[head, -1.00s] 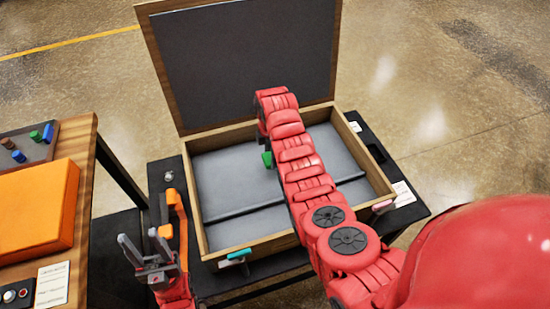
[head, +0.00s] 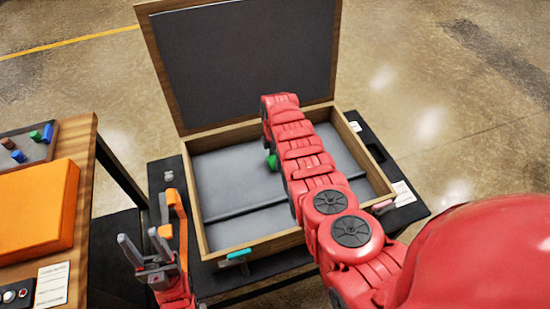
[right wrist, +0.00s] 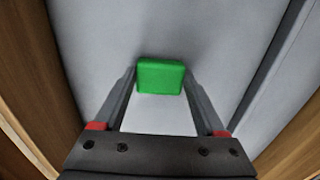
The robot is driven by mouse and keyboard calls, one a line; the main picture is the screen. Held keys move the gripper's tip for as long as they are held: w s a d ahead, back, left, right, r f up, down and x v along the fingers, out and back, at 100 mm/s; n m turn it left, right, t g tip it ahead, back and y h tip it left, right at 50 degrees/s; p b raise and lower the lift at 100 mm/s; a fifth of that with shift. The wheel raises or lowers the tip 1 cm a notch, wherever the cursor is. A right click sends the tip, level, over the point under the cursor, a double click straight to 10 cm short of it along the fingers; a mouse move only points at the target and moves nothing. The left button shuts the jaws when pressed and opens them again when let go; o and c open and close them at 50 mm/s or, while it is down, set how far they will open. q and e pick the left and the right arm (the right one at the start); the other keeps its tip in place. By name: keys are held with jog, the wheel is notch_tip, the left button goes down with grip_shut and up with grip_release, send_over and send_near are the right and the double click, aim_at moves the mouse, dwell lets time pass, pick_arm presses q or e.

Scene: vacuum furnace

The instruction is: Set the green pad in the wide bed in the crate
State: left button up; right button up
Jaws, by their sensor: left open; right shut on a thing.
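The crate (head: 285,241) is an open wooden box with a grey lining and a raised lid. A dark divider (head: 245,210) splits its floor into a narrow near bed (head: 262,222) and a wide far bed (head: 225,175). The green pad (head: 272,162) shows over the wide bed, partly hidden by my right arm. In the right wrist view my right gripper (right wrist: 160,78) is shut on the green pad (right wrist: 160,74), with grey lining beyond it. I cannot tell whether the pad touches the floor. My left gripper (head: 139,246) is open and empty, left of the crate.
A wooden table (head: 84,150) at the left holds an orange block (head: 35,208) and a tray (head: 35,150) with small coloured pieces. The crate stands on a black table (head: 400,212). A teal latch (head: 238,254) is on the crate's front. The lid (head: 245,65) stands up behind.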

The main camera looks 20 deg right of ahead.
jog(key=shift+f, duration=0.2)
jog(key=o, duration=1.2)
jog(key=shift+o, duration=0.2)
jog(key=shift+r, duration=0.1)
jog(key=shift+r, duration=0.1)
jog(key=shift+w+r, duration=0.1)
jog(key=shift+r, duration=0.35)
notch_tip(320, 180, up, 11)
